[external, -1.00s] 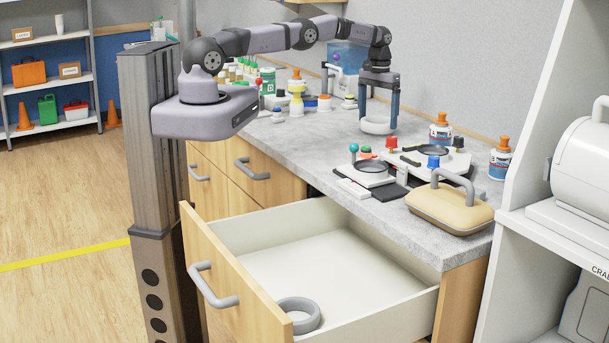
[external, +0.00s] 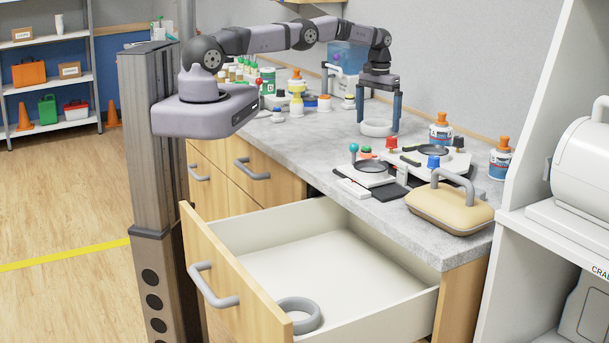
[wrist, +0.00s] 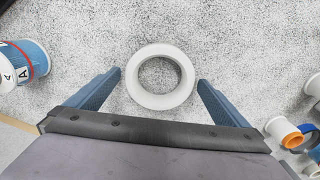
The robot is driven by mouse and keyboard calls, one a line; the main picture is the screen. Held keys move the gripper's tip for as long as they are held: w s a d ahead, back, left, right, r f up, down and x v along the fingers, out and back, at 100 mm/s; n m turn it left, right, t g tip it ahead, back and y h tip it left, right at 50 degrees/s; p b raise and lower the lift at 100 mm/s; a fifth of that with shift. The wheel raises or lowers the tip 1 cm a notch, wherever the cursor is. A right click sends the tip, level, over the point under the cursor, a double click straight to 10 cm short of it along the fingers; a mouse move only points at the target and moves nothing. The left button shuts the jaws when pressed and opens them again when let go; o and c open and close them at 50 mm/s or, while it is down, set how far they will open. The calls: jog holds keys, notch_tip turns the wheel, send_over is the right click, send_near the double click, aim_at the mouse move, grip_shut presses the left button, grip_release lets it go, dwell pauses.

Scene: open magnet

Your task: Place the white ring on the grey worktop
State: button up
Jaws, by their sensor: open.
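The white ring (external: 377,128) lies flat on the grey worktop (external: 310,140), below and between the fingers of my gripper (external: 381,125). In the wrist view the ring (wrist: 160,98) is whole, with its round hole showing the speckled worktop (wrist: 230,45). My gripper (wrist: 160,85) is open there, with one blue finger on each side of the ring and a visible gap to each. The fingertips are close to the worktop; whether they touch it I cannot tell.
Bottles with orange caps (external: 440,130) and devices with round dark plates (external: 372,167) stand to the right and in front. A beige handled case (external: 450,208) sits at the worktop's front edge. The open drawer (external: 350,260) holds a grey ring (external: 301,314).

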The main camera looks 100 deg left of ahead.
notch_tip(320, 180, up, 12)
jog(key=p, duration=0.5)
dwell(0.3)
